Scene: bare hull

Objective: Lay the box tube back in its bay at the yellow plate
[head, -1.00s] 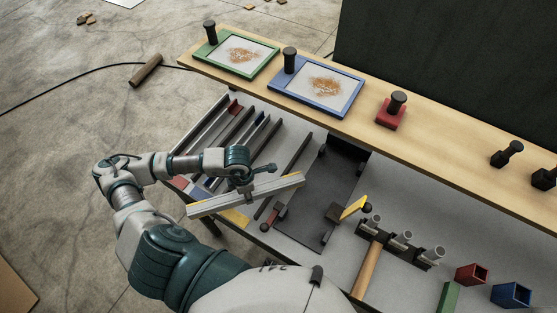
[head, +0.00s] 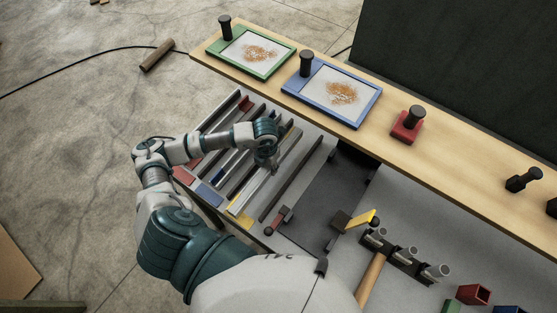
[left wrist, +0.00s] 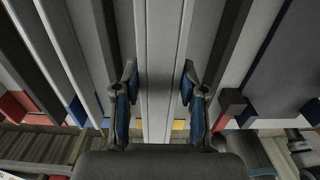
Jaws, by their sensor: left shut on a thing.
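The long pale grey box tube (head: 252,189) is in my left gripper (head: 267,160), which is shut on it. The tube runs parallel to the dark dividers, with its near end at the yellow plate (head: 240,218). In the left wrist view, the tube (left wrist: 158,60) runs lengthwise between the two fingers (left wrist: 156,100), and the yellow plate (left wrist: 179,125) shows by its near end. Dark dividers stand on both sides of the tube. I cannot tell whether it touches the bay floor. My right gripper is not in view.
A blue plate (head: 209,195) and a red plate (head: 184,175) mark neighbouring bays on the left, with other bars in them. A dark tray (head: 325,195) lies to the right. A wooden shelf (head: 380,146) with framed trays runs behind.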

